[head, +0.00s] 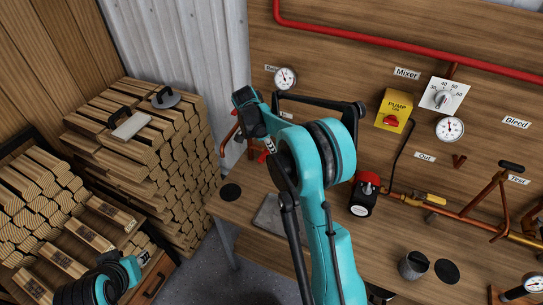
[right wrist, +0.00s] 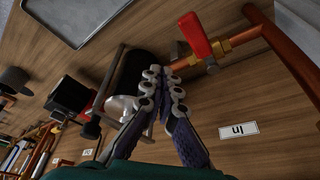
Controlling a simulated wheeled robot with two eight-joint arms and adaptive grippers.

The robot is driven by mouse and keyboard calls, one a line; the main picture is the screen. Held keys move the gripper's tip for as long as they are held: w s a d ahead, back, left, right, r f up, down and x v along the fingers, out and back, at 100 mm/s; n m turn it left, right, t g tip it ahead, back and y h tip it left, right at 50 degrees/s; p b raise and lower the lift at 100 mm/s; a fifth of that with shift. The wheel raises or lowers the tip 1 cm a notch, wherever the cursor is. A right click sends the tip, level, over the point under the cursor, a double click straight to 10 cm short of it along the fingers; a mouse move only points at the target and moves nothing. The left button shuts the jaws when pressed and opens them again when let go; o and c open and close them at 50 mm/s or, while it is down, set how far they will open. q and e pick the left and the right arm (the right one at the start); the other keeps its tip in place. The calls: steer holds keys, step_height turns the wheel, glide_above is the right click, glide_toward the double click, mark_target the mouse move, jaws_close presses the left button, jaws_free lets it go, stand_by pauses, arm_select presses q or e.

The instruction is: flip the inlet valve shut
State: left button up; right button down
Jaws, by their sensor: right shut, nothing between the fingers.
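The inlet valve has a red lever handle (right wrist: 195,35) on a brass fitting (right wrist: 222,47) in the right wrist view. The handle stands roughly crosswise to the copper pipe. In the head view a small red part (head: 262,157) shows beside my right gripper (head: 269,146), mostly hidden by my arm. In the right wrist view my right gripper (right wrist: 161,72) is shut and empty. Its fingertips appear just left of and below the handle; I cannot tell if they touch the pipe. The "In" label (right wrist: 238,130) is to the right.
A dark cylinder (right wrist: 136,78) lies close behind the fingers. A grey tray (right wrist: 85,15) is on the bench. The head view shows a yellow pump switch (head: 395,110), gauges and copper pipes at right, and stacked firewood (head: 150,160) at left.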

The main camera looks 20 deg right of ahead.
steer(key=r, duration=0.1)
steer(key=w+r, duration=0.1)
steer(key=r, duration=0.1)
steer(key=a+r+p, duration=0.1)
steer(key=shift+w+r, duration=0.25)
steer(key=shift+r, duration=0.05)
steer(key=shift+d, duration=0.1)
steer(key=shift+s, duration=0.1)
